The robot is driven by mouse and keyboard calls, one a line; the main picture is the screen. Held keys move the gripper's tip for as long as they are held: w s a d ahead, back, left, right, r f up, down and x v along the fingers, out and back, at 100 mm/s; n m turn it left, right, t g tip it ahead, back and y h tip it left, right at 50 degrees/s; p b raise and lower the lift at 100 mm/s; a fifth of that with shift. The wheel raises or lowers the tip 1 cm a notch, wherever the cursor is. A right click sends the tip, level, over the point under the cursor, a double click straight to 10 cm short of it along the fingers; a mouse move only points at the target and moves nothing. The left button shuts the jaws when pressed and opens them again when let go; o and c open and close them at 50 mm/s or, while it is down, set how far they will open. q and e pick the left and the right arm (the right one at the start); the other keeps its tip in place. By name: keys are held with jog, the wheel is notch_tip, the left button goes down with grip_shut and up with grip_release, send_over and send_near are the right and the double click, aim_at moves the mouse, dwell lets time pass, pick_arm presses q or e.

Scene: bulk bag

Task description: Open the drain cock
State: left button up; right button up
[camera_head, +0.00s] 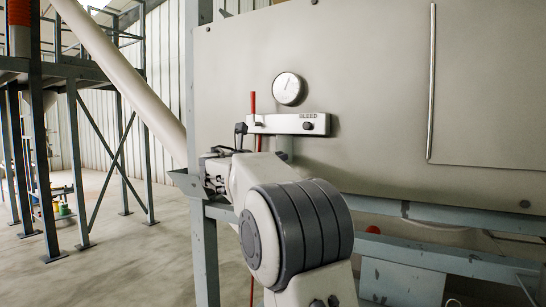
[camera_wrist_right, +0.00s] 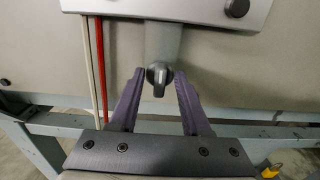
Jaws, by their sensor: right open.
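The drain cock shows in the right wrist view as a small dark knob (camera_wrist_right: 159,76) with a short handle pointing straight down, on the lower end of a grey pipe (camera_wrist_right: 163,42). My right gripper (camera_wrist_right: 159,88) is open, with one purple-grey finger on each side of the knob and gaps visible between. How deep the fingers reach past it I cannot tell. In the head view my right gripper (camera_head: 216,168) is below the left end of the white BLEED panel, and my arm hides the cock. My left gripper is not in view.
A round gauge (camera_head: 289,89) sits above the white BLEED panel (camera_head: 290,124), which carries dark knobs. A red line (camera_head: 253,105) runs vertically beside it. The big grey tank wall (camera_head: 370,110) stands behind, with blue-grey frame beams (camera_head: 430,255) below. Open floor lies left.

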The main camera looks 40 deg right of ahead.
grip_shut()
jog(key=shift+s+f+m+b, duration=0.15)
jog(key=shift+m+b, duration=2.7)
jog(key=shift+m, duration=1.6)
jog(key=shift+s+f+m+b, duration=0.1)
jog(key=shift+m+b, duration=2.75)
jog(key=shift+m, duration=1.6)
